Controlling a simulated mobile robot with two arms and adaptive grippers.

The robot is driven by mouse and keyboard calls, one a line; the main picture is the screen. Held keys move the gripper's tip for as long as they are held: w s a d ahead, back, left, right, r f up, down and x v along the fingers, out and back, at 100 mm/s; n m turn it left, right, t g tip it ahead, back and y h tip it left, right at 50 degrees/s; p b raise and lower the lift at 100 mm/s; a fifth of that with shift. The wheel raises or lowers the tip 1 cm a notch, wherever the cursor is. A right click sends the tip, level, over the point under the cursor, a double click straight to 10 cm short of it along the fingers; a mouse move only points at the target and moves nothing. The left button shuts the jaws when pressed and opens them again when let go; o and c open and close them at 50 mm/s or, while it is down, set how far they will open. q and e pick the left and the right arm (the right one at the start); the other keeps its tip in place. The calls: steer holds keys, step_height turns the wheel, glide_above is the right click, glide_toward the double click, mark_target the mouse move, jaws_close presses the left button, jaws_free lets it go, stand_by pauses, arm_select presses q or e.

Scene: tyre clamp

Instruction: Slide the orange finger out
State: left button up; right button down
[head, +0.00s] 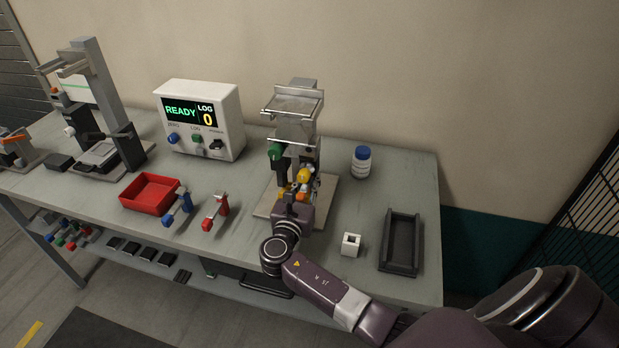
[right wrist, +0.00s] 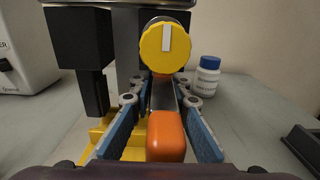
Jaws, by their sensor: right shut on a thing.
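The orange finger (right wrist: 166,137) shows in the right wrist view as a rounded orange block on a grey bar, low in the clamp fixture (head: 292,105). My right gripper (right wrist: 162,100) is shut on it, with a blue-padded finger along each side. In the head view my right gripper (head: 293,196) is at the front of the fixture and hides most of the orange finger. A yellow knob (right wrist: 165,48) with a white mark sits just above and behind the finger; it also shows in the head view (head: 304,175). My left gripper is not in view.
A green knob (head: 275,150) is on the fixture's left. A white bottle with a blue cap (head: 361,162) stands right of it. A white block (head: 351,244) and dark tray (head: 401,242) lie front right. Left are blue and red clamps (head: 217,212), a red bin (head: 150,205) and a display box (head: 200,120).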

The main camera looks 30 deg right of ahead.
mark_target(301, 199)
steer(key=shift+s+a, duration=0.1)
steer(key=shift+p+v, duration=1.35)
steer(key=shift+v, duration=1.5)
steer(key=shift+a, duration=0.1)
steer(key=shift+p+v, duration=0.5)
steer(key=shift+v, duration=0.5)
steer(key=shift+p+v, duration=0.55)
steer(key=shift+v, duration=1.1)
steer(key=shift+s+a, duration=0.2)
steer(key=shift+s, duration=0.05)
